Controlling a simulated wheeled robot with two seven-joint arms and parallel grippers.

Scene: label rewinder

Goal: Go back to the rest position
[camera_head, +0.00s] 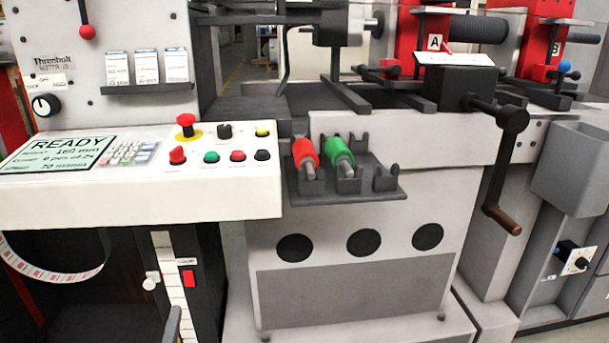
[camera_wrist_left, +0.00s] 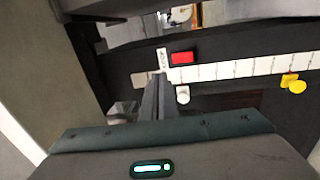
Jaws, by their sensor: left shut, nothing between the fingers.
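My left gripper (camera_head: 174,322) just shows at the bottom edge of the head view, in front of the dark lower part of the machine. In the left wrist view my left gripper (camera_wrist_left: 157,90) is shut and empty, its fingers together. Beyond the fingertips are a white marked strip (camera_wrist_left: 240,68), a red switch (camera_wrist_left: 183,58) and a white knob (camera_wrist_left: 183,95). I cannot tell the exact gap, but no contact shows. My right gripper is in neither view.
The control panel (camera_head: 120,205) with a READY screen juts out above my left gripper. A tool rack (camera_head: 350,190) holds a red-handled tool (camera_head: 305,155) and a green-handled tool (camera_head: 341,152). A crank (camera_head: 497,185) sticks out at the right. A label strip (camera_head: 50,272) hangs at the left.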

